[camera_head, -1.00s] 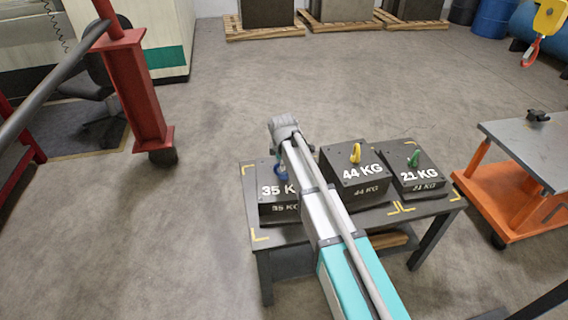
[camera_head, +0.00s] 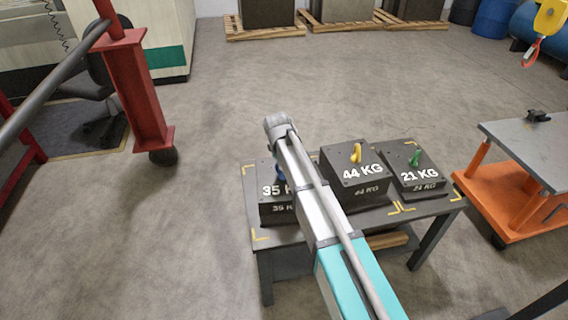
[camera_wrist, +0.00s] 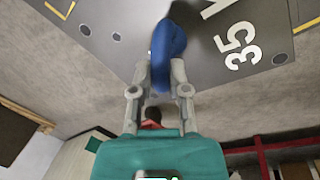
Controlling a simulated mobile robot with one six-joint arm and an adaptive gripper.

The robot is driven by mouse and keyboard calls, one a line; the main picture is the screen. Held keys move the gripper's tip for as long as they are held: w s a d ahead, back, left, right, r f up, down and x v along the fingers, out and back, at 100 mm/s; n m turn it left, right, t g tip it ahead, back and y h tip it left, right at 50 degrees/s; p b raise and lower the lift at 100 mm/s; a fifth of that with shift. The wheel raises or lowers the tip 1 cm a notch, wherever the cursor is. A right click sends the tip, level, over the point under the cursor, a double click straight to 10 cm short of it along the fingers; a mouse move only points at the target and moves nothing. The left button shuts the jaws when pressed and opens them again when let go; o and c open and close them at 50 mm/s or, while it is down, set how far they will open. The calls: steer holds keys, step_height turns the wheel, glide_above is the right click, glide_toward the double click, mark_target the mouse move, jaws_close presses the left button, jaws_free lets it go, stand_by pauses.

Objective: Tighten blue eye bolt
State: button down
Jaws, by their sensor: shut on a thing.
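The blue eye bolt (camera_wrist: 168,50) stands in the top of the dark block marked 35 KG (camera_wrist: 105,12). In the wrist view my gripper (camera_wrist: 160,70) has its two grey fingers on either side of the bolt's ring, shut on it. In the head view only a small bit of the blue bolt (camera_head: 281,172) shows beside my arm. The 35 KG block (camera_head: 268,207) is partly covered by my arm there. My gripper is hidden behind my arm in that view. How far the bolt's thread sits in the block cannot be seen.
A 44 KG block (camera_head: 350,190) with a yellow eye bolt (camera_head: 356,153) and a 21 KG block (camera_head: 428,187) with a green eye bolt (camera_head: 415,158) stand to the right on the same table (camera_head: 385,222). An orange cart (camera_head: 495,190) stands further right.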

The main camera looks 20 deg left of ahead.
steer(key=m, duration=0.4)
steer(key=m+h, duration=0.1)
steer(key=m, duration=0.1)
steer(key=shift+w+a, duration=0.15)
steer(key=shift+w, duration=0.15)
steer(key=m+g, duration=0.1)
steer(key=m, duration=0.5)
steer(key=shift+h, duration=0.3)
steer(key=c, duration=0.6)
jaws_free()
steer(key=shift+s, duration=0.1)
steer(key=shift+s, duration=0.1)
steer(key=shift+r, duration=0.15)
